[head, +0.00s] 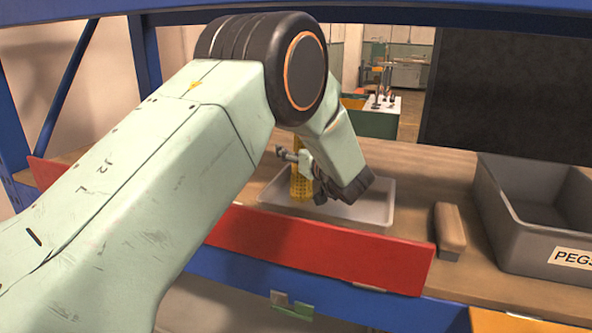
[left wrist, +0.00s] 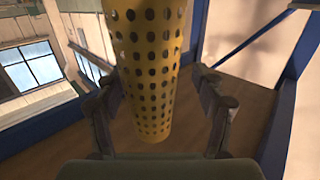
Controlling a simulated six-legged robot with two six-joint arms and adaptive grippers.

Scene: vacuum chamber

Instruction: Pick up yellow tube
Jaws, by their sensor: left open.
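The yellow tube (head: 301,183) is a perforated cylinder standing upright at the white tray (head: 375,208) on the shelf, partly hidden behind my left gripper. In the left wrist view the yellow tube (left wrist: 148,70) fills the middle, its top end cut off by the frame. My left gripper (head: 310,172) is at the tube in the head view. In the left wrist view its two open fingers (left wrist: 160,105) stand on either side of the tube, with a visible gap at each side. My right gripper is not in view.
A grey bin labelled PEGS (head: 560,210) stands at the right. A brown block (head: 449,230) lies between the tray and the bin. A red board (head: 320,250) runs along the shelf's front edge. Blue frame posts (head: 145,55) stand at the left.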

